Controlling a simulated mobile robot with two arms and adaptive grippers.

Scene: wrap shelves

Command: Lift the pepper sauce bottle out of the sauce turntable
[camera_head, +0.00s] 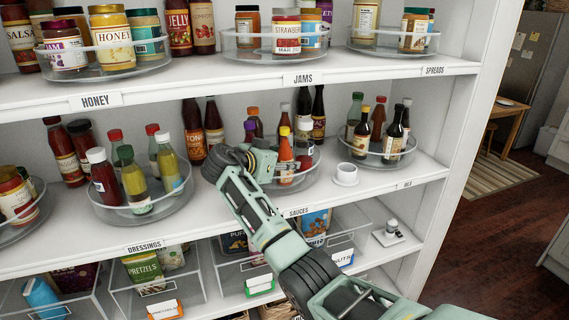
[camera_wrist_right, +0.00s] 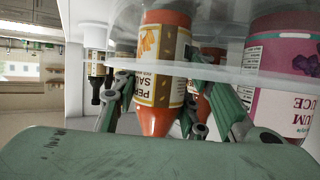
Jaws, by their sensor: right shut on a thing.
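The pepper sauce bottle (camera_head: 286,158), orange-red with a yellow cap, stands upright in the clear sauce turntable (camera_head: 312,176) on the middle shelf. In the right wrist view the bottle (camera_wrist_right: 162,62) appears upside down, with its label partly readable and the clear turntable rim (camera_wrist_right: 225,72) crossing in front of it. My right gripper (camera_head: 268,160) reaches in from the front; its fingers (camera_wrist_right: 155,100) are on both sides of the bottle, shut on it. The fingertips are partly hidden in the head view. My left gripper is not in view.
Other sauce bottles stand close around it, including a plum sauce bottle (camera_wrist_right: 285,75). A small white cup (camera_head: 346,175) sits right of the turntable. The oils turntable (camera_head: 378,158) is further right, the dressings turntable (camera_head: 140,215) left. The jams shelf edge (camera_head: 240,84) runs above.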

